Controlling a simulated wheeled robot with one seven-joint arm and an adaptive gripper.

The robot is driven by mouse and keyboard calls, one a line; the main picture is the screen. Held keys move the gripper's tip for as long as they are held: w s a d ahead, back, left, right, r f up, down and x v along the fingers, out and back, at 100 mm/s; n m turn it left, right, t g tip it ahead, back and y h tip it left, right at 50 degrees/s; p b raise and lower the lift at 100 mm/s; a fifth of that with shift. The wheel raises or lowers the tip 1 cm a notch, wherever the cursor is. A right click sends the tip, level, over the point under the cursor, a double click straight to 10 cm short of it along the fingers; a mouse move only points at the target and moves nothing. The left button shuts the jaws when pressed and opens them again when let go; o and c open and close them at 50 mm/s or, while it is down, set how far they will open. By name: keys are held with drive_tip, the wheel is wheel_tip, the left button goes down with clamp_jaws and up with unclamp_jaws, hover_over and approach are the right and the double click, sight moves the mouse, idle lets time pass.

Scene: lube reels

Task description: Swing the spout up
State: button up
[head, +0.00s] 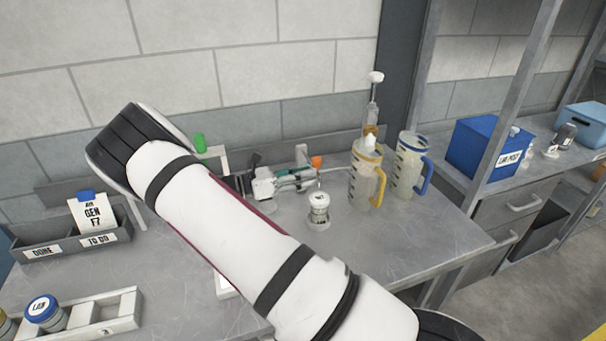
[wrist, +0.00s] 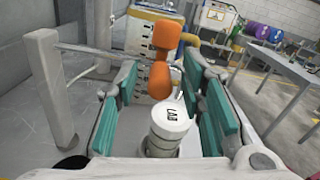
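An orange two-lobed part, which looks like the spout (wrist: 161,80), stands ahead between my finger pads in the wrist view. It also shows as a small orange patch in the head view (head: 317,162), beside the fingertips. I cannot tell what it is mounted on. My gripper (head: 300,180) reaches right over the bench. Its teal pads stand apart on both sides of the orange part in the wrist view (wrist: 160,78), with visible gaps and nothing clamped. A white-lidded jar marked LAB (wrist: 170,122) sits low between the fingers; in the head view, a white-lidded jar (head: 319,211) stands in front of the fingertips.
A yellow-handled graduated jug (head: 362,182) and a blue-handled jug (head: 407,170) stand just right of my gripper. A grey tray (head: 70,235) with DONE and TO DO labels is at left. A white rack (head: 115,312) holds jars. The bench's right front is clear.

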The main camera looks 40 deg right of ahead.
drive_tip(key=shift+c, duration=0.2)
clamp_jaws()
drive_tip(key=shift+r, duration=0.2)
drive_tip(key=r+n, duration=0.1)
drive_tip(key=r+n+b, duration=0.1)
drive_tip(key=shift+w+n, duration=0.2)
drive_tip(key=shift+n, duration=0.1)
drive_tip(key=w+d+r+n+b, duration=0.1)
drive_tip(key=w+r+n+b, duration=0.2)
drive_tip(key=r+n, duration=0.4)
drive_tip(key=shift+w+d+n+b, duration=0.2)
drive_tip(key=shift+w+n+b, duration=0.15)
drive_tip(key=shift+w, duration=0.45)
drive_tip(key=shift+r, duration=0.1)
